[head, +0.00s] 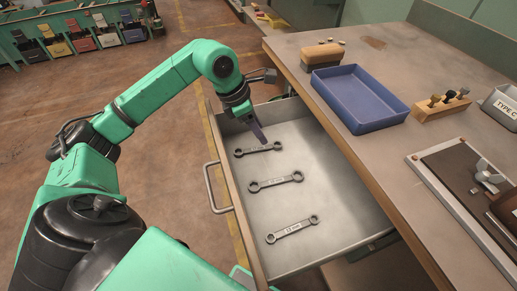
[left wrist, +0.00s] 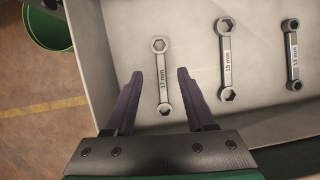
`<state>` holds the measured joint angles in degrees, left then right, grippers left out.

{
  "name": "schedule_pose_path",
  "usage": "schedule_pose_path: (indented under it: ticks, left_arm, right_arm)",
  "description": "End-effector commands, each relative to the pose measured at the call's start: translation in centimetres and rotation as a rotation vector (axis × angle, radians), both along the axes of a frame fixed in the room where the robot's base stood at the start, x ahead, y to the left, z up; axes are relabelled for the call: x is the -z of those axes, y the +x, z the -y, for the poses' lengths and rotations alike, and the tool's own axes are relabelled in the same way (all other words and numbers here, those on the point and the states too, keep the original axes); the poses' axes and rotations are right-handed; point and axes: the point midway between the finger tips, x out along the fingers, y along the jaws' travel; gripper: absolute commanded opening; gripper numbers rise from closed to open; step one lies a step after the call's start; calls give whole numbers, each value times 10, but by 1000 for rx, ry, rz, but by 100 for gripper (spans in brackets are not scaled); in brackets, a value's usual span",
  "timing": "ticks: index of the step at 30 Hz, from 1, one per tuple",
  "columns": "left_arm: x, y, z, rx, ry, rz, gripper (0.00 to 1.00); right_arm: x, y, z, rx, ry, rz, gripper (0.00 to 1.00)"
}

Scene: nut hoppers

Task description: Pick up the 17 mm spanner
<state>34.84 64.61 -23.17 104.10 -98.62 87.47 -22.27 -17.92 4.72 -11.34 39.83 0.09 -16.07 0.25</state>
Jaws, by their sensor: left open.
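The 17 mm spanner (left wrist: 162,75) is a dark grey double-ring spanner with a label on its shaft. It lies flat in the open drawer and is the farthest of three in the head view (head: 258,149). My left gripper (head: 262,140) points down over it with its fingers apart. In the left wrist view the spanner's shaft shows between the two open fingertips (left wrist: 160,73), with nothing held. Whether the fingers touch it cannot be told. My right gripper is not in view.
The 19 mm spanner (head: 275,182) and the 13 mm spanner (head: 293,229) lie nearer in the drawer (head: 335,215), whose walls surround them. The workbench beside it carries a blue tray (head: 358,99), a brush (head: 322,57) and a wooden block (head: 440,107). A green bin (left wrist: 47,25) stands outside.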

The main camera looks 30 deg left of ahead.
Motion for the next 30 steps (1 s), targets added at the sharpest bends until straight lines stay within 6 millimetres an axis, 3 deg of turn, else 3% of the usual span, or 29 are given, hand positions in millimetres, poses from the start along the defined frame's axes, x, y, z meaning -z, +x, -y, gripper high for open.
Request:
schedule_pose_path:
  ticks: [11,27,30]
  left_arm:
    - [53,15,19,-1,-2,0,55]
    - [59,16,20,0,1,1,55]
    - [58,16,19,0,0,1,17]
  right_arm:
    - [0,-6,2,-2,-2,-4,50]
    - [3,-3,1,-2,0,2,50]
    - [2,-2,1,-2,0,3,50]
